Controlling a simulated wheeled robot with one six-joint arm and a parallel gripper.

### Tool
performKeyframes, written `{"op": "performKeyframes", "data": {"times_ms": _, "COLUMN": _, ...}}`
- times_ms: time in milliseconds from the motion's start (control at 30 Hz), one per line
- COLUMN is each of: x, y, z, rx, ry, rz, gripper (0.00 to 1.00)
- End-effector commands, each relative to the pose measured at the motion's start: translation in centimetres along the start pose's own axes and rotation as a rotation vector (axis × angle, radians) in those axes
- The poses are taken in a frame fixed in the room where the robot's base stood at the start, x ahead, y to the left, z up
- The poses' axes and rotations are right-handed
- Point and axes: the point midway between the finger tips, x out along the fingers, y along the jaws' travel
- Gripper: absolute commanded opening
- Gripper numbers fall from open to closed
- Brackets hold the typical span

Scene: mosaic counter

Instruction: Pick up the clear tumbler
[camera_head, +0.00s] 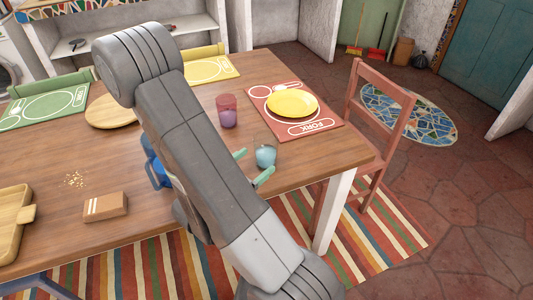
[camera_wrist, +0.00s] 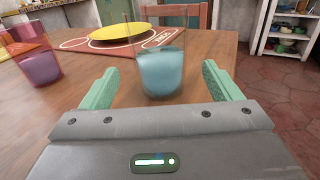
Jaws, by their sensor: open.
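The clear tumbler (camera_head: 265,152) stands upright on the wooden table near its right end, with pale blue contents in its lower part. In the wrist view the tumbler (camera_wrist: 161,72) is straight ahead, roughly centred between the fingers and just beyond their tips. My gripper (camera_wrist: 160,78) is open and empty, with green fingers spread wider than the tumbler. In the head view my gripper (camera_head: 252,166) is low over the table, its fingertips close to the tumbler. My arm hides part of the table to the left.
A reddish-purple tumbler (camera_head: 227,112) stands behind and left of the clear one. A yellow plate (camera_head: 293,103) lies on a red mat (camera_head: 325,123) behind it. A blue item (camera_head: 153,165) is partly hidden by my arm. A red chair (camera_head: 383,110) stands at the table's right end.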

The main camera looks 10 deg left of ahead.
Motion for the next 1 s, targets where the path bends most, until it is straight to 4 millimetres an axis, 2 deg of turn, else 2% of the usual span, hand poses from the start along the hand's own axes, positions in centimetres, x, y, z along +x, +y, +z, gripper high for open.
{"op": "performKeyframes", "data": {"times_ms": 167, "x": 0.6, "y": -0.1, "z": 0.0, "rx": 0.0, "ry": 0.0, "rz": -0.002, "gripper": 0.84}}
{"op": "performKeyframes", "data": {"times_ms": 633, "x": 5.1, "y": -0.1, "z": 0.1, "rx": 0.001, "ry": -0.001, "rz": -0.004, "gripper": 0.84}}
{"op": "performKeyframes", "data": {"times_ms": 1000, "x": 5.8, "y": 0.0, "z": 0.0, "rx": 0.0, "ry": -0.001, "rz": 0.001, "gripper": 0.84}}
